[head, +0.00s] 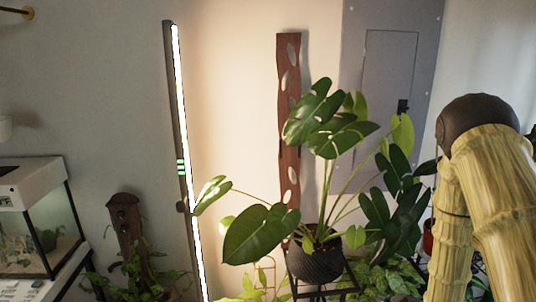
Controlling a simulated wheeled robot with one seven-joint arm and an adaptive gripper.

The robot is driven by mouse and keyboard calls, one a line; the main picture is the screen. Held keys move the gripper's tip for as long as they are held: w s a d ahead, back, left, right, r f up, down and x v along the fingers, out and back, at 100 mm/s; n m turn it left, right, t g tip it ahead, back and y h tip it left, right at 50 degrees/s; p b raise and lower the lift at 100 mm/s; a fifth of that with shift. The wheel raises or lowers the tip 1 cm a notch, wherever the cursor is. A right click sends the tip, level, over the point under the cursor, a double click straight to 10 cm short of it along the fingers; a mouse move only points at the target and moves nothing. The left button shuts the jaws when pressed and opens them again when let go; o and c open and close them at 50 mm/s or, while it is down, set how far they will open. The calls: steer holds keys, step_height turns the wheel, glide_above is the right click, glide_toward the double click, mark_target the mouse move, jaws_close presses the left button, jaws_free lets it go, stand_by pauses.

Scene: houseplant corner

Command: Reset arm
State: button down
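My arm shows at the right edge of the head view, with pale yellow, bamboo-like links bent at a dark rounded joint. Both links run down out of the bottom of the picture. My gripper is not in view, so whether it is open or holding something is hidden. No other object is named by the task.
A large-leaved plant in a dark ribbed pot (316,261) stands on a dark stand left of my arm. A lit vertical lamp (185,160) stands further left. A glass tank (50,222) is at far left. A grey panel (388,60) is on the wall behind.

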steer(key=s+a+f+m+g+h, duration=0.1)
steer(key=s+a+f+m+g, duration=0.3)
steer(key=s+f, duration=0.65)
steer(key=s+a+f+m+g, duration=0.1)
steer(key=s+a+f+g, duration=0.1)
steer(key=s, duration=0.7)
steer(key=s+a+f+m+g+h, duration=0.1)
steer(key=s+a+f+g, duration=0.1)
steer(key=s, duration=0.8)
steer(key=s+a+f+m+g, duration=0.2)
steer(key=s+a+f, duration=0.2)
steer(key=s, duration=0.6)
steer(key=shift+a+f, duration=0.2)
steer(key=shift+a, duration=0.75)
